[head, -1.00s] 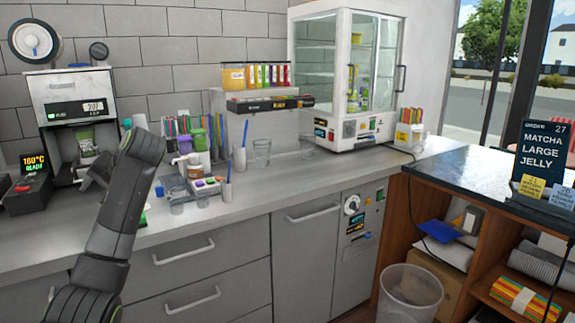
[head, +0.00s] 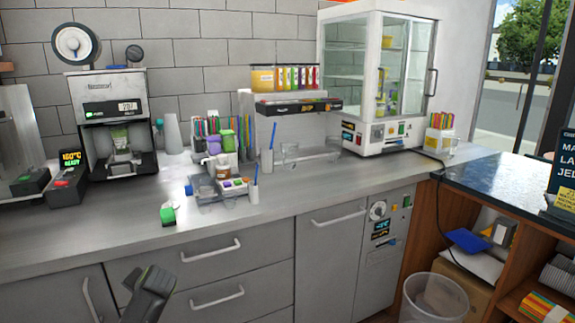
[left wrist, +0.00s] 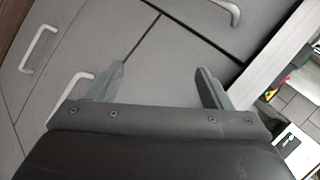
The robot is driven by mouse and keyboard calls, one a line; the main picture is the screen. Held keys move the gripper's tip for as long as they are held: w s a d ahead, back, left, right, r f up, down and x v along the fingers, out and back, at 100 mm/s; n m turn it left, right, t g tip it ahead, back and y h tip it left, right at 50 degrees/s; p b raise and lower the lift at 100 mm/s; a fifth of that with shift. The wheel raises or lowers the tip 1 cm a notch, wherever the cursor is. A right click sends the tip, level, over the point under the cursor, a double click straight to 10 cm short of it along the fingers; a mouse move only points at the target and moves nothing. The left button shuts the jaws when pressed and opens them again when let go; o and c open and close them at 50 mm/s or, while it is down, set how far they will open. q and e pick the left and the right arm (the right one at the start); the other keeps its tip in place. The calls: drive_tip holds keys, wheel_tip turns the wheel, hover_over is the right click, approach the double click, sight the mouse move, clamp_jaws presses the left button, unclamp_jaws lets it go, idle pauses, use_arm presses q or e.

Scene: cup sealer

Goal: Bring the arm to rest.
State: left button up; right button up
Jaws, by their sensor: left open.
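My left gripper (left wrist: 159,78) shows in the left wrist view with its two fingers wide apart and nothing between them. Beyond the fingers are grey cabinet fronts (left wrist: 155,55) with handles. In the head view only a dark piece of my left arm (head: 150,292) shows at the bottom edge, in front of the drawers and below the countertop; the fingertips cannot be made out there. My right arm is not in view.
On the counter (head: 100,222) stand a small black box with a lit "160°C READY" display (head: 70,162), a tray of small containers (head: 230,190), a green-topped item (head: 167,214) and a glass display cabinet (head: 375,80). A bin (head: 433,300) stands at lower right. The front left counter is clear.

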use_arm(q)
drive_tip(key=w+d+r+m+t+h, duration=0.1)
drive_tip(key=w+d+r+t+h, duration=0.7)
drive_tip(key=w+d+r+t, duration=0.45)
drive_tip(key=s+a+f+n+g+y, duration=0.15)
drive_tip(key=s+f, duration=0.25)
drive_tip(key=f, duration=0.6)
drive_tip(key=s+a+f+g, duration=0.15)
drive_tip(key=s+f, duration=0.25)
drive_tip(key=f, duration=0.6)
drive_tip(key=s+a+f+n+g, duration=0.1)
drive_tip(key=s+f+g, duration=0.1)
drive_tip(key=s+f, duration=0.65)
drive_tip(key=s+f+g, duration=0.3)
drive_tip(key=s+f, duration=0.3)
drive_tip(key=f, duration=0.5)
drive_tip(key=s+d+f+g, duration=0.2)
drive_tip(key=s+f, duration=0.5)
drive_tip(key=s, duration=0.8)
drive_tip(key=s+d+f+n+g, duration=0.1)
drive_tip(key=s+f+g, duration=0.2)
drive_tip(key=s+f, duration=0.4)
drive_tip(key=s+d+f+n+g, duration=0.1)
drive_tip(key=s+f, duration=0.7)
drive_tip(key=s, duration=1.6)
drive_tip(key=d+g, duration=0.1)
drive_tip(key=g, duration=0.1)
drive_tip(key=shift+s+d+g+h, duration=0.2)
drive_tip(key=shift+d+g+h, duration=0.15)
drive_tip(key=shift+r, duration=0.1)
